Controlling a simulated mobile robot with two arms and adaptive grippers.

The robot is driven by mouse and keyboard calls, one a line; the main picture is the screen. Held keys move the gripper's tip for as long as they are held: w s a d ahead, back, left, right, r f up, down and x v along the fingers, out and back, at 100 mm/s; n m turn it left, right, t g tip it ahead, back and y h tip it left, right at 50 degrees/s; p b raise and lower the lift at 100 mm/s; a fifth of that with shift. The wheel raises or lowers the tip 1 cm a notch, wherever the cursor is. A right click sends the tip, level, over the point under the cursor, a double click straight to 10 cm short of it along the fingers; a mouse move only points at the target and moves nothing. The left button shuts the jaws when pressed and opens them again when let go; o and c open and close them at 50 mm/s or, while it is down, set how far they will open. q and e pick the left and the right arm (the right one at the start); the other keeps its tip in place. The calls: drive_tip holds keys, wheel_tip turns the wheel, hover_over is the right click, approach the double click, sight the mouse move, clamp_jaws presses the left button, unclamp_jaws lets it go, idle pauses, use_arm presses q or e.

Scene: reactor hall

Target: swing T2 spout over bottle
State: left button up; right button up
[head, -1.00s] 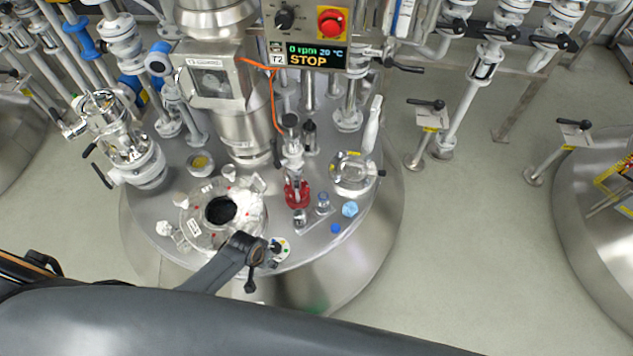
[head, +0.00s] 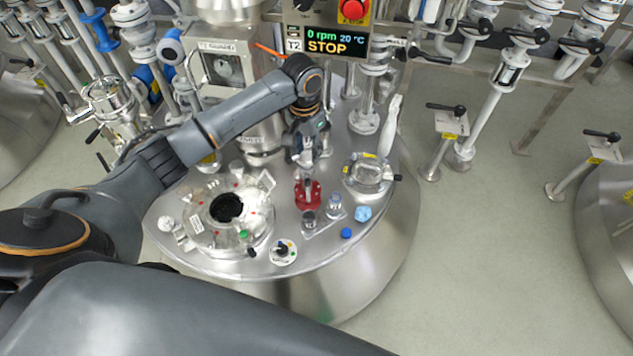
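The T2 vessel lid (head: 300,252) is a round steel top. The sampling fitting with a red part (head: 308,195) stands on it, right of centre. Its spout and upper part are largely covered by my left gripper, so I cannot tell the spout's direction. A small clear bottle (head: 334,207) stands just in front and to the right, beside another small dark-topped vial (head: 309,221), on a small tray. My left gripper (head: 310,150) points down directly above the red fitting. Its fingertips are too hidden to tell open from shut, or contact. My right gripper is not in view.
The control box (head: 328,42) reads STOP at the back. A round sight glass (head: 368,175), a light blue cap (head: 363,213) and a blue cap (head: 346,233) lie to the right. Open floor (head: 480,270) lies right of the vessel.

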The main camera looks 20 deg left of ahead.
sight(307, 179)
use_arm(q)
wheel_tip(307, 179, down, 12)
drive_tip(key=shift+a+f+b, duration=0.15)
drive_tip(key=shift+f+b, duration=0.1)
drive_tip(key=shift+b, duration=0.35)
clamp_jaws()
